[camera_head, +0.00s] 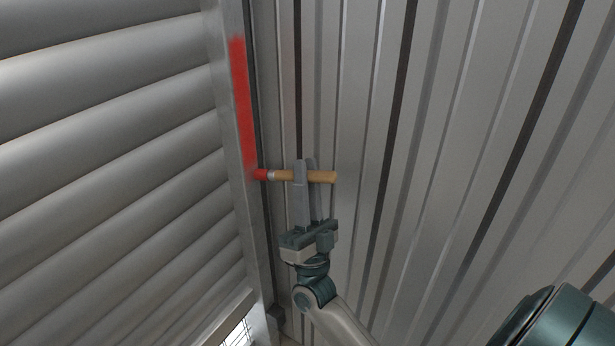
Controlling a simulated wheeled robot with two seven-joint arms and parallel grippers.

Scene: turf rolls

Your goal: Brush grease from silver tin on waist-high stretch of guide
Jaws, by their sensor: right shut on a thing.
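My right gripper (306,168) is shut on the wooden handle of a brush (287,176), which lies nearly level across the fingers. The brush has a silver collar and a red tip that points left. The tip is at the metal guide (242,146), by the lower end of a red streak (242,100) that runs up the guide's face. The tip appears to touch the guide there. No silver tin shows. My left gripper is not in view.
A roller shutter with wide grey slats (105,130) fills the left side. A ribbed metal wall (450,140) fills the middle and right, close behind my right gripper. A mesh-like bright patch (238,333) shows at the bottom, beside the guide.

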